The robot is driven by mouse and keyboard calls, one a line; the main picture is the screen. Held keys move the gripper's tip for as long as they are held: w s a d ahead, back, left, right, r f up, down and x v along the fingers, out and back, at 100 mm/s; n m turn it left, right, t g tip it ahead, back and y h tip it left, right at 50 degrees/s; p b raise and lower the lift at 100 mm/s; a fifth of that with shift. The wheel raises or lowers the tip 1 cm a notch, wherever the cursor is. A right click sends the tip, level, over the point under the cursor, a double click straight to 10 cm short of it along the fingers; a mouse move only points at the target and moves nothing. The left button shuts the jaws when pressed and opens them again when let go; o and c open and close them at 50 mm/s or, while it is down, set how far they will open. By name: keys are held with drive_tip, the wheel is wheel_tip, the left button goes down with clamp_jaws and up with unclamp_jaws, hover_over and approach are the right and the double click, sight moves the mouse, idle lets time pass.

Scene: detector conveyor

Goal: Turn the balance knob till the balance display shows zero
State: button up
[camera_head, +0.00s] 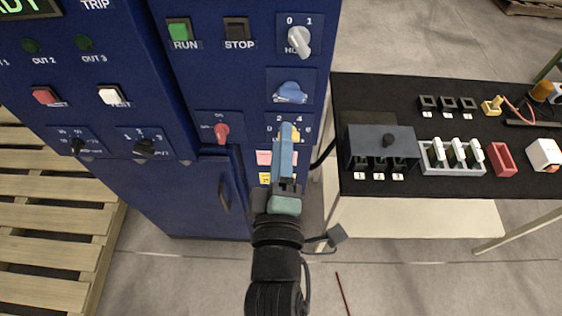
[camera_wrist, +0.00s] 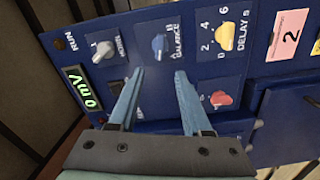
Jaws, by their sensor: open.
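The balance knob is blue; it shows in the head view (camera_head: 290,92) on the blue cabinet front and in the wrist view (camera_wrist: 160,43) beside the label BALANCE. The balance display (camera_wrist: 82,90) is lit green in the wrist view, turned on its side, and appears to read 0 mV. My gripper (camera_head: 286,128) is below the balance knob in the head view, over the yellow delay knob. In the wrist view my gripper (camera_wrist: 159,72) has its two blue fingers apart with nothing between the tips. The balance knob lies just beyond the fingertips, apart from them.
Close by are the yellow delay knob (camera_wrist: 223,39), a white mode knob (camera_wrist: 103,51) and a red knob (camera_wrist: 221,98). Green RUN (camera_head: 179,31) and dark STOP (camera_head: 237,29) buttons sit above. A black table (camera_head: 440,185) with several parts stands right of the cabinet.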

drive_tip(key=shift+s, duration=1.5)
drive_tip(key=w+r+m+t, duration=0.2)
drive_tip(key=r+m, duration=0.1)
drive_tip(key=r, duration=0.4)
drive_tip(key=w+r+m+t, duration=0.1)
drive_tip(key=w+r+m, duration=0.15)
drive_tip(key=r, duration=0.45)
drive_tip(key=s+r+m+t, duration=0.2)
drive_tip(key=r+m, duration=0.1)
drive_tip(key=r, duration=0.6)
drive_tip(key=s+r+m+t, duration=0.2)
drive_tip(key=r+m, duration=0.1)
drive_tip(key=r, duration=0.7)
drive_tip(key=s+d+r+m+t, duration=0.1)
drive_tip(key=s+r+m+t, duration=0.1)
drive_tip(key=r, duration=0.8)
drive_tip(key=shift+r+m, duration=0.2)
drive_tip(key=shift+m, duration=0.55)
drive_tip(key=shift+f+b, duration=0.1)
drive_tip(key=shift+b, duration=0.2)
